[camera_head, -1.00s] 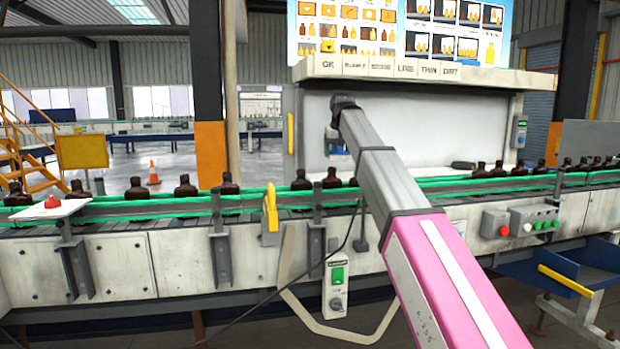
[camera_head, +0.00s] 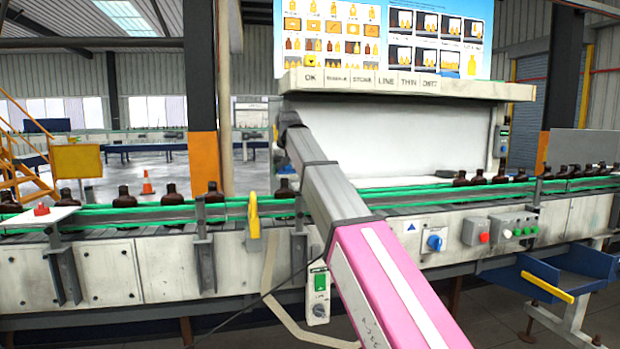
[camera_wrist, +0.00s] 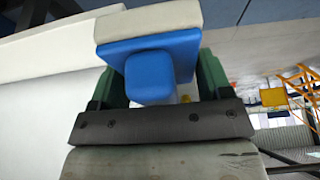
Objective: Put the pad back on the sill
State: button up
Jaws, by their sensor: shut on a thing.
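The pad (camera_wrist: 150,62) shows in the wrist view as a blue block with a pale slab on its far side. My gripper (camera_wrist: 158,84) is shut on the blue part, with a dark green finger at each side. In the head view my arm reaches to the left end of the pale booth above the conveyor. My gripper and the pad are mostly hidden there behind the end of my arm. The pale sill (camera_head: 390,182) runs along the foot of the booth's back panel, and its left part is behind my arm.
A conveyor with green rails (camera_head: 150,214) crosses in front of the booth, carrying several amber bottles (camera_head: 213,192). A yellow bracket (camera_head: 253,215) stands left of my arm. A control box (camera_head: 476,231) is at right. The visible sill is clear.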

jog(key=w+d, duration=0.2)
jog(key=d, duration=0.1)
jog(key=w+d, duration=0.2)
jog(key=d, duration=0.1)
jog(key=w+d, duration=0.2)
jog(key=w, duration=0.1)
jog(key=shift+d, duration=0.4)
jog(key=shift+d+f, duration=0.1)
jog(key=shift+f, duration=1.65)
jog(key=shift+f, duration=0.15)
jog(key=o, duration=0.9)
jog(key=v, duration=0.7)
jog(key=shift+r, duration=0.4)
jog(key=shift+s, duration=0.1)
